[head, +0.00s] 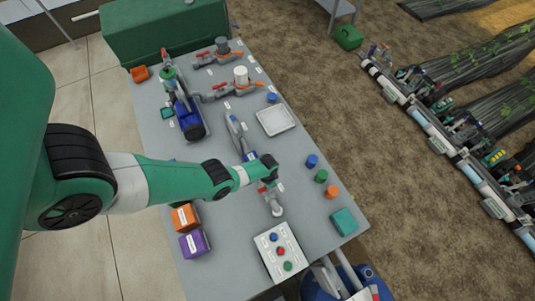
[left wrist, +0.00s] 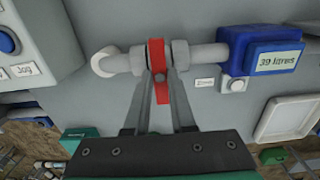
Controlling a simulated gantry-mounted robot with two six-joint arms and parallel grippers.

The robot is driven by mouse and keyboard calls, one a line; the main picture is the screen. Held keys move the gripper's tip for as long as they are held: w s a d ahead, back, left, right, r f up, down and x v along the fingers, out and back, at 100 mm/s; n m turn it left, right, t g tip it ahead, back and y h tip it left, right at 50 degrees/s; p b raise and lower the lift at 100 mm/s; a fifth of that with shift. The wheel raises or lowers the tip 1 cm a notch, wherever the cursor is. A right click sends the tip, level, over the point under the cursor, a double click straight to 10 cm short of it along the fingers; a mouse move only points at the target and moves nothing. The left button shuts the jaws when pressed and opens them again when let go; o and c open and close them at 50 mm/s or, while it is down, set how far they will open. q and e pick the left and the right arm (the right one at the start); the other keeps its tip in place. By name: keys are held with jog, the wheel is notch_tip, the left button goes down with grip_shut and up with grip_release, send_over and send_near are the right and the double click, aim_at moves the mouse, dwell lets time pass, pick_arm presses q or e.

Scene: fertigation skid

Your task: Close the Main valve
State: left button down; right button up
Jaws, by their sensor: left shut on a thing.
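A grey pipe (left wrist: 208,57) with a valve runs from a wall-like elbow to a blue meter (left wrist: 262,50) reading "39 litres". The valve's red lever handle (left wrist: 157,58) appears across the pipe's line in the left wrist view. My left gripper (left wrist: 159,80) is shut on the red handle, one finger on each side of it. In the head view my left gripper (head: 268,184) is over the same pipe (head: 276,208), and the wrist hides part of the valve. I cannot read a "Main" label on it. My right gripper is not in view.
A button panel (head: 277,252) stands just in front of this pipe. A white tray (head: 275,120), a blue pump (head: 190,120) and two further red- and orange-handled valve lines stand farther back. Blue, green and orange caps (head: 331,191) and a teal box (head: 344,221) lie to the right.

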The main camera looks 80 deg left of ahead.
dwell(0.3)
pick_arm(q)
jog(key=c, duration=0.8)
grip_release()
jog(key=shift+o, duration=0.2)
